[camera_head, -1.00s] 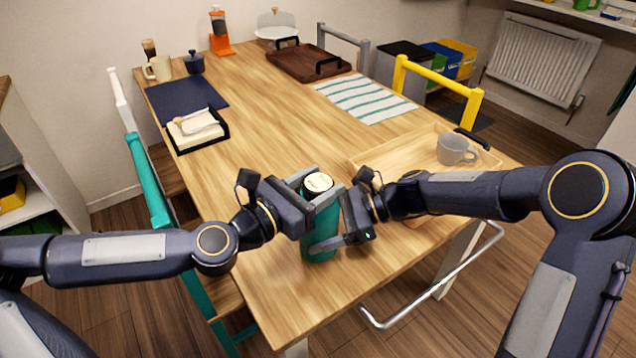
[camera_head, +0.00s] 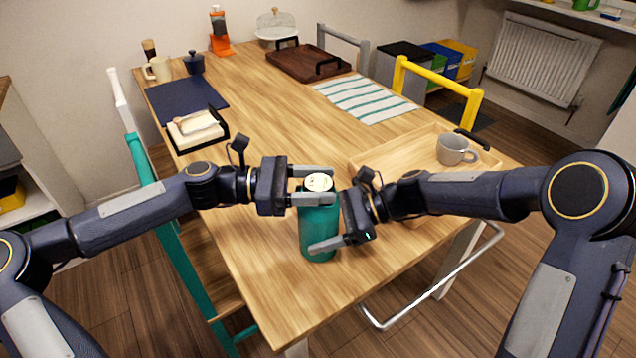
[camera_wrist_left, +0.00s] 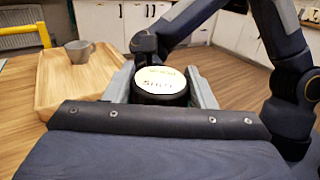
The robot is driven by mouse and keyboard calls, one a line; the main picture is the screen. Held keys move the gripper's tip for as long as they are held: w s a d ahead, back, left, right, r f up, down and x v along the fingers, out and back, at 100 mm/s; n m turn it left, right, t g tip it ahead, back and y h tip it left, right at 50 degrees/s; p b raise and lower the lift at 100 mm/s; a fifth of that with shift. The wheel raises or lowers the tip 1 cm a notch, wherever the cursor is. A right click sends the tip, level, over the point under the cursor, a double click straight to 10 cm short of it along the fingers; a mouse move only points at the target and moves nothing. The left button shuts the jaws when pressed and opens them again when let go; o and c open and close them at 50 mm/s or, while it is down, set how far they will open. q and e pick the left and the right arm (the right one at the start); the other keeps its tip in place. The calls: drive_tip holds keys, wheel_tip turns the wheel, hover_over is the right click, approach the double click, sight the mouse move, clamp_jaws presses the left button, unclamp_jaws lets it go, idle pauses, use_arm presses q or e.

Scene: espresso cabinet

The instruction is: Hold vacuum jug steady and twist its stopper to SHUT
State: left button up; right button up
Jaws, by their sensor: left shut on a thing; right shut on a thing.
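The teal vacuum jug (camera_head: 318,226) stands upright near the table's front corner. Its stopper (camera_head: 319,182) has a pale round top; the left wrist view shows it too (camera_wrist_left: 160,81), with a dark side and small lettering, one red word seeming to read SHUT. My left gripper (camera_head: 326,186) is shut on the stopper, one finger on each side; its fingers flank it in the left wrist view. My right gripper (camera_head: 327,226) is shut on the jug's body from the right, below my left gripper. Its near finger crosses the jug's front; the far finger is mostly hidden.
A wooden tray (camera_head: 375,162) with a grey mug (camera_head: 452,149) lies right of the jug, behind my right arm. A butter dish (camera_head: 195,130), striped cloth (camera_head: 365,97) and dark tray (camera_head: 300,61) lie farther back. The table's middle is clear.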

use_arm(q)
drive_tip(key=m+g+y, duration=0.1)
drive_tip(key=m+g, duration=0.2)
drive_tip(key=g, duration=0.1)
drive_tip(key=m+g+y, duration=0.1)
drive_tip(key=m+g, duration=0.2)
drive_tip(key=g, duration=0.2)
drive_tip(key=shift+w+d+g+y, duration=0.1)
drive_tip(key=shift+g+y, duration=0.2)
drive_tip(key=shift+y, duration=0.1)
drive_tip(key=m+g+y, duration=0.5)
drive_tip(key=y, duration=0.1)
drive_tip(key=shift+m+g, duration=0.4)
drive_tip(key=o, duration=1)
drive_tip(key=shift+r+n+h, duration=0.1)
drive_tip(key=shift+n+h, duration=0.2)
drive_tip(key=shift+h, duration=0.1)
